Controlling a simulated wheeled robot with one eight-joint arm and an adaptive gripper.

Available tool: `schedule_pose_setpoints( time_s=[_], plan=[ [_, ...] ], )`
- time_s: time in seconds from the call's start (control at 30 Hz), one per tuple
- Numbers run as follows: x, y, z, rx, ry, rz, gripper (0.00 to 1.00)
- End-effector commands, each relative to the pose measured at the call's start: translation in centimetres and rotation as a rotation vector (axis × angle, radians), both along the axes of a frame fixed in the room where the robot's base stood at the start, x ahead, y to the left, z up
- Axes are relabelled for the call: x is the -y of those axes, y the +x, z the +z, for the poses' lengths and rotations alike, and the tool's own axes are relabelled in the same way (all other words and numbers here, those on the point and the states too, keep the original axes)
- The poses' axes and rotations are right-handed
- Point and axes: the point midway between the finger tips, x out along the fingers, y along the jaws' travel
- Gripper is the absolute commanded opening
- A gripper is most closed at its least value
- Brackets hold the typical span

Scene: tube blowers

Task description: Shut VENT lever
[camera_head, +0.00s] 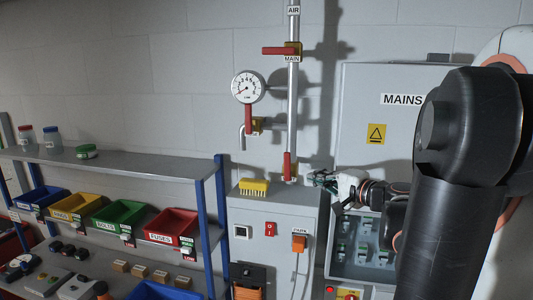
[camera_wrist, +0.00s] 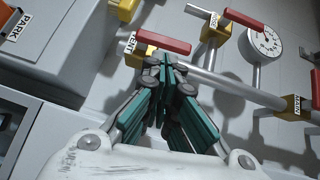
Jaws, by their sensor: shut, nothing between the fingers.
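The VENT lever (camera_head: 287,165) is red and stands upright, in line with the grey vertical pipe (camera_head: 291,110), near its lower end. In the wrist view the red VENT lever (camera_wrist: 162,41) lies roughly parallel to the pipe, with the VENT label (camera_wrist: 130,44) and yellow valve body (camera_wrist: 136,58) at its left end. My gripper (camera_head: 322,179) is just right of the lever in the head view. In the wrist view my gripper (camera_wrist: 166,66) is shut and empty, its tips close below the lever and partly covering the valve. I cannot tell whether they touch.
The MAIN lever (camera_head: 277,51) sticks out sideways higher on the pipe. A gauge (camera_head: 248,87) and another upright red lever (camera_head: 248,119) are to the left. A yellow brush (camera_head: 254,187) lies on the grey cabinet (camera_head: 270,215) below. The MAINS box (camera_head: 375,140) stands at right.

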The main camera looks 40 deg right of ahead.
Motion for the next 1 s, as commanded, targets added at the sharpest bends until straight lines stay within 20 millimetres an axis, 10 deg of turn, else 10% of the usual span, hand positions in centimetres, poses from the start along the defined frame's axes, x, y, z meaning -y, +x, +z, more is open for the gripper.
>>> schedule_pose_setpoints(
  time_s=[0.2,0.6,1.0],
  plan=[
    [2.8,-3.5,1.6,0.059,0.038,-0.070,0.00],
    [3.1,-4.0,1.7,0.069,0.045,-0.080,0.00],
    [3.4,0.6,1.6,0.069,0.044,-0.076,0.00]
  ],
)
